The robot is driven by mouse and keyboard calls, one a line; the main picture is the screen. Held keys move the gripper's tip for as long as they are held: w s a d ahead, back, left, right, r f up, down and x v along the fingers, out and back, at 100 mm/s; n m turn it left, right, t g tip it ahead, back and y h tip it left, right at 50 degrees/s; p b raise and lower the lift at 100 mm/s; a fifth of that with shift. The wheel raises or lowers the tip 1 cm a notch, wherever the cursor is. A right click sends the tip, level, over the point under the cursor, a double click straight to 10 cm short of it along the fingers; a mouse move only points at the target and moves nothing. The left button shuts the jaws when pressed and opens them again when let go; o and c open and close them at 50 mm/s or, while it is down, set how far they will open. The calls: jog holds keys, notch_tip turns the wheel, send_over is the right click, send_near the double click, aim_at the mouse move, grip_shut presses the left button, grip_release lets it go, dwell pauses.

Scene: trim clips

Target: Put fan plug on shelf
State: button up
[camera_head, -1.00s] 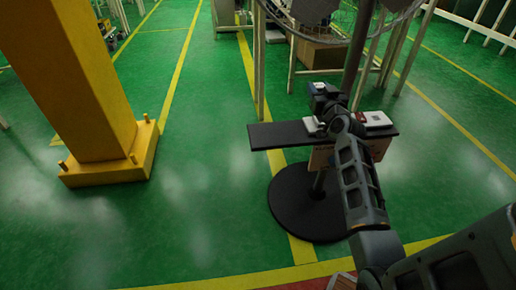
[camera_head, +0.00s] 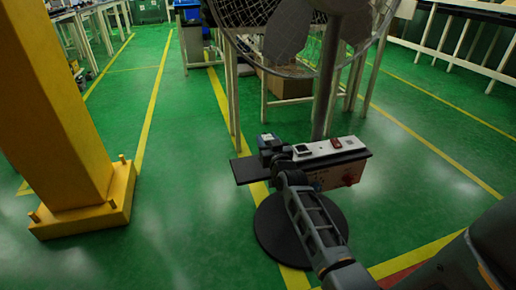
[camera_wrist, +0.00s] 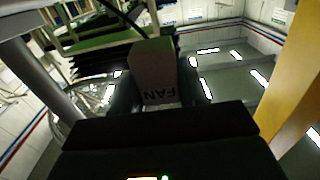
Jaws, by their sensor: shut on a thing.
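The fan plug, a pale block lettered "FAN" (camera_wrist: 156,72), is between the two dark fingers of my gripper (camera_wrist: 156,92) in the wrist view. My gripper (camera_head: 270,146) is shut on it. In the head view, my gripper is over the black shelf (camera_head: 248,171) on the fan's pole, and my wrist hides part of it. I cannot tell whether the plug touches the shelf. The left end of the shelf is bare.
A yellow column (camera_head: 60,110) stands to the left. Green floor between them is clear.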

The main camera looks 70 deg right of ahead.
aim_at(258, 166)
jog(key=w+p, duration=0.1)
jog(key=w+a+p, duration=0.1)
jog(key=p, duration=0.1)
jog(key=shift+a+f, duration=0.3)
jog(key=shift+f, duration=0.1)
jog(key=shift+w+a+f, duration=0.15)
jog(key=shift+a+f, duration=0.1)
jog(key=shift+f, duration=0.25)
jog(key=shift+f+b, duration=1.1)
jog(key=shift+f, duration=0.95)
jog(key=shift+f, duration=0.2)
jog(key=o, duration=1.1)
